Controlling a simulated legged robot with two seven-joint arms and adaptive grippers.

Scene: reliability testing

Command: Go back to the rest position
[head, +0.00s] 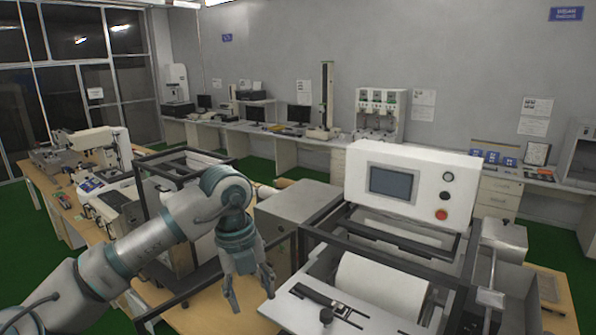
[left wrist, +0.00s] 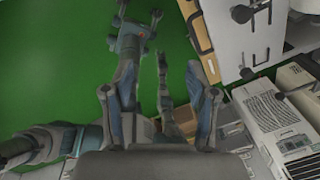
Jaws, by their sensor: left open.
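In the head view my left arm comes in from the lower left. Its gripper (head: 248,283) hangs with the fingers pointing down, open and empty, just left of the white test machine (head: 340,300) with the paper roll. In the left wrist view the two fingers (left wrist: 160,95) stand apart with nothing held between them. Grey and blue arm parts of mine show beyond the fingers over the green floor. My right gripper cannot be made out in the head view.
A control box with a screen (head: 413,186) rises behind the roll machine. A black-framed machine (head: 165,170) and a wooden bench (head: 45,185) with instruments stand at the left. Long counters (head: 270,132) line the back wall. Green floor (head: 262,168) lies between.

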